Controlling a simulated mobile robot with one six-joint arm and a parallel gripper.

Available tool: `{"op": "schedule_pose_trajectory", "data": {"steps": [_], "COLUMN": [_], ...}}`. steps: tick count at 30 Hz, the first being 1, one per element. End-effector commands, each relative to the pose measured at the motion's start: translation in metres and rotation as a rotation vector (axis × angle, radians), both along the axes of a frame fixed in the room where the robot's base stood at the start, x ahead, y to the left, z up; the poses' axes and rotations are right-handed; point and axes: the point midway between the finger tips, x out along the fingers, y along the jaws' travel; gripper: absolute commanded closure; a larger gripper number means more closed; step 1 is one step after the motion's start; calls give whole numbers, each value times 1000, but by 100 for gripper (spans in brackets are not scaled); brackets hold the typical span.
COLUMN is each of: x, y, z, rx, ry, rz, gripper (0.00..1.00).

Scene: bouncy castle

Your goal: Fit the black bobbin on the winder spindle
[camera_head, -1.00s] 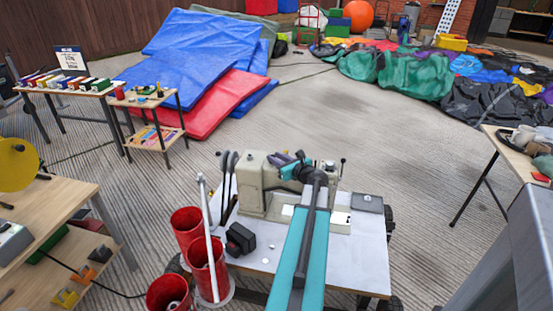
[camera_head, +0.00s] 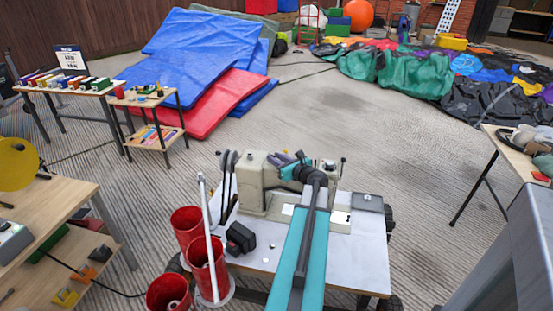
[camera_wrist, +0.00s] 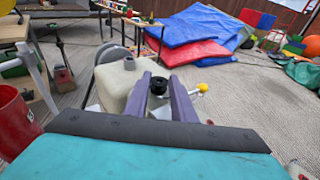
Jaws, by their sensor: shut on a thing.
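My gripper (camera_wrist: 164,92) is shut on the black bobbin (camera_wrist: 158,85), a small dark ring-topped piece between the two purple fingers in the wrist view. In the head view my gripper (camera_head: 287,157) is over the cream sewing machine (camera_head: 256,183) on the grey-topped table, and the bobbin is too small to make out.
Red buckets (camera_head: 208,272) and a white upright pole (camera_head: 207,225) stand at the table's left. A black box (camera_head: 240,238) sits on the tabletop (camera_head: 262,258). A yellow knob (camera_wrist: 203,88) is close right of the fingers.

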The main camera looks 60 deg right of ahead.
Motion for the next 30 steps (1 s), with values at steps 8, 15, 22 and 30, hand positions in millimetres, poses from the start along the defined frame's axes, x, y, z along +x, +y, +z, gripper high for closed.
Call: {"op": "schedule_pose_trajectory", "data": {"steps": [8,15,22,30], "x": [0,0,0,0], "y": [0,0,0,0], "z": [0,-2,-3,-3], "rx": [0,0,0,0], "ry": [0,0,0,0], "rz": [0,0,0,0], "gripper": [100,100,55,55]}}
